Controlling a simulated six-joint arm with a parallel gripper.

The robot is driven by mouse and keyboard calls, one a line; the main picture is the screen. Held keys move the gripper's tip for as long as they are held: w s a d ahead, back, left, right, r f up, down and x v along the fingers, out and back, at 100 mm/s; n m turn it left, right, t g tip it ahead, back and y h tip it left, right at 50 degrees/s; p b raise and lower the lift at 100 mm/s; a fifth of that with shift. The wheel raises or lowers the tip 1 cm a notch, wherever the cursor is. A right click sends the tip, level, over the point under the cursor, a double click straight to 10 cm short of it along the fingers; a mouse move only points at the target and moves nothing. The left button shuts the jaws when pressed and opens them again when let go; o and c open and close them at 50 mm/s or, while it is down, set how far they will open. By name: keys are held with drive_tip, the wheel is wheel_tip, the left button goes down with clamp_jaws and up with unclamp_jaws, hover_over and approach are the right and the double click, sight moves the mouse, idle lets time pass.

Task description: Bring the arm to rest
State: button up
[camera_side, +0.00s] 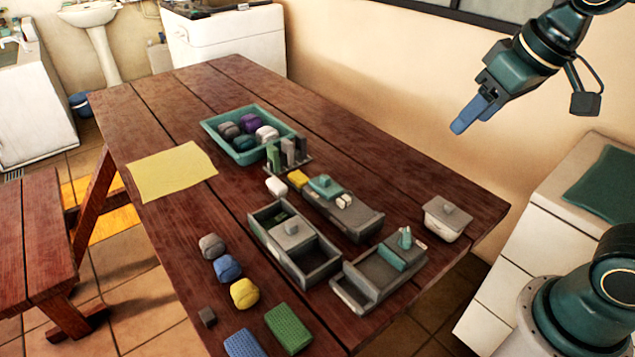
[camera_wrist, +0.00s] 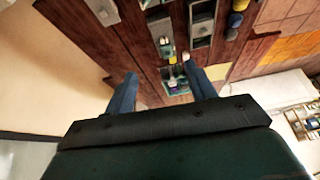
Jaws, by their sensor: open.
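My gripper (camera_side: 470,121) hangs high in the air to the right of the wooden table (camera_side: 160,115) in the side view, well above and apart from everything on it. In the wrist view, its two blue fingers (camera_wrist: 162,95) stand wide apart with nothing between them in their grasp. The tabletop and its trays show far beyond the fingers there.
A teal tray (camera_side: 212,128) holds several rolled cloths. Grey trays (camera_side: 333,265), a lidded box (camera_side: 446,218), a yellow cloth (camera_side: 170,172), and a green sponge (camera_side: 288,328) lie on the table. A white cabinet (camera_side: 545,215) stands at right. Air around my gripper is clear.

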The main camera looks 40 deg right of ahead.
drive_tip(key=s+d+f, duration=0.1)
drive_tip(key=s+f, duration=0.1)
drive_tip(key=s, duration=0.6)
drive_tip(key=shift+f+n+t, duration=0.2)
drive_tip(key=shift+n+t, duration=0.1)
